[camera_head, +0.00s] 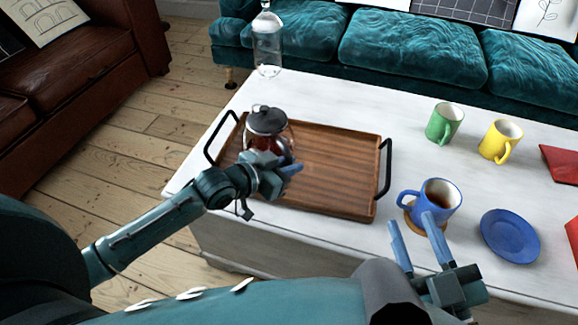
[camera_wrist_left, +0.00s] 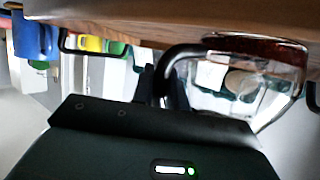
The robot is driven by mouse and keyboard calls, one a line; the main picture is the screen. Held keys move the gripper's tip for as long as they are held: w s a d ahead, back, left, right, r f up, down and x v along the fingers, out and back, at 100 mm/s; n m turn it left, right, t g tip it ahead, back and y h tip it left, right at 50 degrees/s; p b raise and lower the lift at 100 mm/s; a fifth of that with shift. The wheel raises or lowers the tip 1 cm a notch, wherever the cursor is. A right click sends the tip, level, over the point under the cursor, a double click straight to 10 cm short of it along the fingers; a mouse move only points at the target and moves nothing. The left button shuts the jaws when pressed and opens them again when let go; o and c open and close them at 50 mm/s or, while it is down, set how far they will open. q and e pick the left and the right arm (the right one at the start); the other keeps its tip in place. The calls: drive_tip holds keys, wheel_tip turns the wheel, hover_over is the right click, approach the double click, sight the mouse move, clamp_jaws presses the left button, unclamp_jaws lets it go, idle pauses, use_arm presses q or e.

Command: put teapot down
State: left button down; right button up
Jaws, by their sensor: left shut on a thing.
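The glass teapot (camera_head: 268,126), with a dark lid and reddish-brown tea in it, is at the left part of the wooden tray (camera_head: 335,165). My left gripper (camera_head: 285,168) is shut on its handle, which shows black in the left wrist view (camera_wrist_left: 178,58). The teapot looks upright, with its base at or very close to the tray; I cannot tell whether it touches. My left gripper hides part of the teapot in the head view. My right gripper (camera_head: 411,222) is open and empty, its fingers apart in front of the blue mug (camera_head: 437,202).
The tray has black handles and stands on a white table (camera_head: 330,100). A glass bottle (camera_head: 267,45) is at the far left corner. Green (camera_head: 444,123) and yellow (camera_head: 500,140) mugs and a blue plate (camera_head: 510,236) are on the right. The tray's right part is clear.

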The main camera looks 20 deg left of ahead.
use_arm(q)
drive_tip(key=shift+w+r, duration=0.1)
drive_tip(key=shift+r, duration=0.05)
drive_tip(key=c, duration=1.8)
unclamp_jaws()
drive_tip(key=o, duration=0.4)
drive_tip(key=shift+p+v, duration=2.05)
drive_tip(key=shift+v, duration=4)
use_arm(e)
drive_tip(key=shift+d+f+m+g+h, duration=0.1)
drive_tip(key=shift+d+m+g+h, duration=0.2)
drive_tip(key=shift+d+g+h, duration=0.4)
drive_tip(key=shift+a, duration=0.1)
